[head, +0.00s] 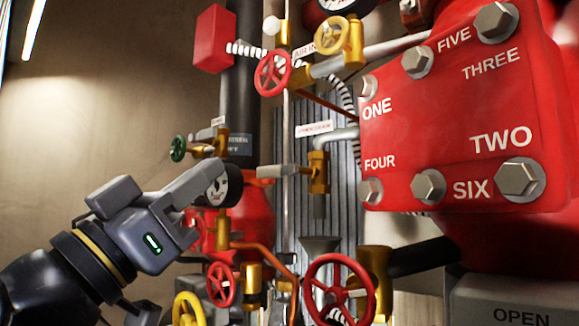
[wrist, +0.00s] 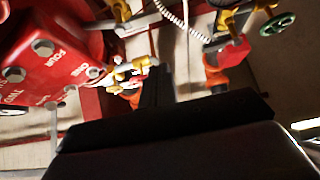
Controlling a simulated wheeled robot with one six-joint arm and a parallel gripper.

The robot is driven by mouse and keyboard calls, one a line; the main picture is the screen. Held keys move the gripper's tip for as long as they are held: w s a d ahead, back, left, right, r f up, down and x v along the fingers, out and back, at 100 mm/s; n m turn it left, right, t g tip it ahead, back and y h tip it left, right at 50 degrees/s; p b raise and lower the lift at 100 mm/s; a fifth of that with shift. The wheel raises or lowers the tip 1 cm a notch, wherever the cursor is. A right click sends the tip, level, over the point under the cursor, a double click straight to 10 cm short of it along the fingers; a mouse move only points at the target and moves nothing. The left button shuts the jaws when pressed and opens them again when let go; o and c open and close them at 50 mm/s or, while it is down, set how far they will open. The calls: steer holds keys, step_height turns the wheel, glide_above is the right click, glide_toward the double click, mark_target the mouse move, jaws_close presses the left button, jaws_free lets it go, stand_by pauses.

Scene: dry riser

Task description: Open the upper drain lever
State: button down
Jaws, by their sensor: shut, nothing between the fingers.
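A brass drain valve (head: 318,172) sits right of centre in the head view, on a grey pipe that bends down above a funnel. A lever (head: 280,171) sticks out level to its left, with a pale grey grip. A small white label (head: 314,128) is above it, its print too small to read surely. My gripper (head: 222,172) is shut and empty, left of the lever and apart from it in the picture. It overlaps a round gauge (head: 224,186). In the wrist view a dark shape fills the lower part, and I cannot pick out the lever surely.
A red bolted plate (head: 440,120) with numbered bolts fills the right. Red handwheels (head: 272,74) (head: 338,288), a green handwheel (head: 178,148) and a yellow handwheel (head: 187,309) surround the pipes. A black pipe (head: 240,100) stands behind. The wall side at left is open.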

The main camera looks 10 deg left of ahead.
step_height(320, 180, up, 7)
steer(key=p, duration=0.5)
glide_above(270, 172)
steer(key=a, duration=0.1)
steer(key=shift+s+a+f, duration=0.1)
steer(key=shift+s+f, duration=0.1)
steer(key=shift+f, duration=0.6)
steer(key=shift+s+a+f, duration=0.15)
steer(key=shift+s+f, duration=0.1)
steer(key=shift+f, duration=0.5)
steer(key=shift+s+a+f, duration=0.1)
steer(key=shift+s+f, duration=0.1)
steer(key=shift+f, duration=0.6)
